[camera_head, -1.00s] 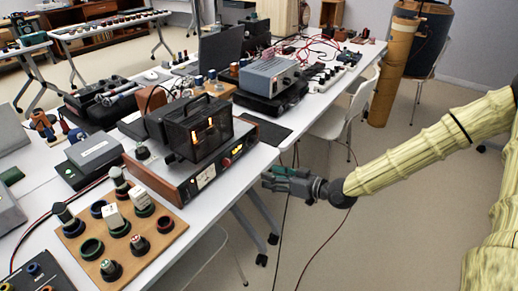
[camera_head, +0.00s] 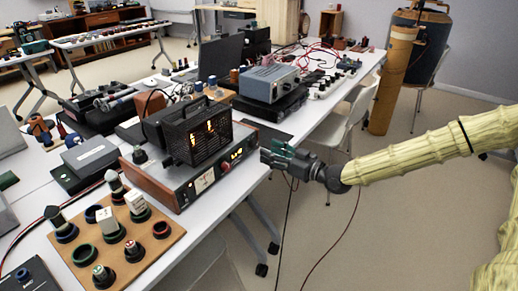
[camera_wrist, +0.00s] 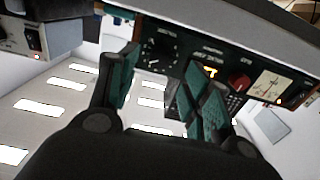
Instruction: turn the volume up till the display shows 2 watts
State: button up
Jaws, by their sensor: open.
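The amplifier (camera_head: 172,186) has wooden ends and a dark front panel with a white meter (camera_head: 204,182), a red knob (camera_head: 226,166) and a small lit orange display (camera_head: 237,154). The wrist view shows the panel tilted, with the display (camera_wrist: 210,71), red knob (camera_wrist: 239,82) and meter (camera_wrist: 268,86). The display's figure is too small to read. A black knob with a white scale around it (camera_wrist: 160,48) lies beyond my fingers; my gripper hides it in the head view. My gripper (camera_head: 270,152) is open and empty at the panel's right end. In the wrist view the fingertips (camera_wrist: 163,68) stand either side of the knob; contact cannot be told.
A black cage with glowing orange tubes (camera_head: 198,131) stands on the amplifier. A wooden board with cups and pegs (camera_head: 170,243) lies at front left. A grey-blue instrument (camera_head: 270,80) stands behind.

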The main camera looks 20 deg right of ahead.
aim_at(256, 146)
jog(key=shift+x, duration=2.55)
jog(key=c, duration=1)
